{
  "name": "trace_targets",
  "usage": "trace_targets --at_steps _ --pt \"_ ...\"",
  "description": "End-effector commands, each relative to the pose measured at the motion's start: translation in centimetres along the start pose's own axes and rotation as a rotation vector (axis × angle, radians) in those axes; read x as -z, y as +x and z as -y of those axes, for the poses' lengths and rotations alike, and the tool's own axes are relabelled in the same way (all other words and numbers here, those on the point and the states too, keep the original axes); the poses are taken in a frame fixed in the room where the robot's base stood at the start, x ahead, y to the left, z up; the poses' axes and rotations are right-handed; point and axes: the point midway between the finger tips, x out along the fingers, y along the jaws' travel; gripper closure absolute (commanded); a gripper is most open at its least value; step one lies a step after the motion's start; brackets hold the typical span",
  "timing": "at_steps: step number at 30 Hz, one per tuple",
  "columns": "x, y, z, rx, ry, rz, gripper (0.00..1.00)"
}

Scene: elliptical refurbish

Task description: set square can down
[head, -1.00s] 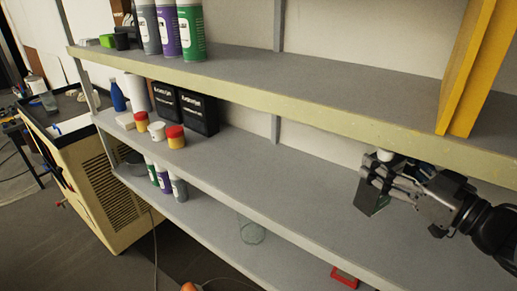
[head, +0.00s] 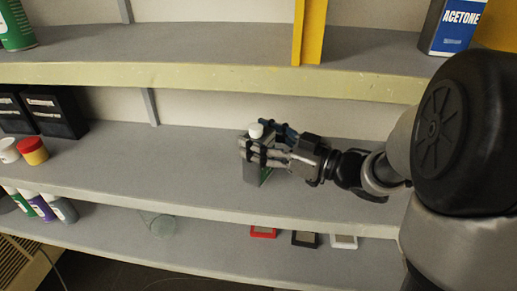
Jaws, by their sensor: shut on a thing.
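The square can (head: 250,172) is dark grey-green with a white round cap (head: 256,130). It stands roughly upright over the middle shelf (head: 180,170), in the centre of the head view. My gripper (head: 262,152) reaches in from the right and is shut on the can below its cap. The fingers hide much of the can's upper body. The can's lower end is at or very close to the shelf surface; I cannot tell whether it touches.
Black boxes (head: 55,115) and a red-and-yellow jar (head: 32,151) stand at the left. A yellow upright item (head: 309,30) and an acetone can (head: 452,25) are on the upper shelf. Red, black and white framed items lie below. The middle shelf is clear left of the can.

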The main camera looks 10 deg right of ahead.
Motion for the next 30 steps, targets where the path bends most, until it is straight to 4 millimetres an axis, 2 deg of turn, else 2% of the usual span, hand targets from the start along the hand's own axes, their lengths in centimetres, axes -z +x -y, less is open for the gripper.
trace_targets --at_steps 1,3,15,16,25,30 --pt "-1.1 0.0 0.0 0.000 0.004 -0.001 0.81" --pt "-1.8 0.0 0.0 0.000 0.002 -0.001 0.81" --pt "-2.2 0.0 0.0 0.000 0.000 -0.002 0.81" --pt "-2.3 0.0 0.0 0.000 0.002 0.001 0.40" --pt "-2.2 0.0 0.0 0.000 0.001 0.001 0.20" --pt "-2.2 0.0 0.0 0.000 0.001 0.001 0.20"
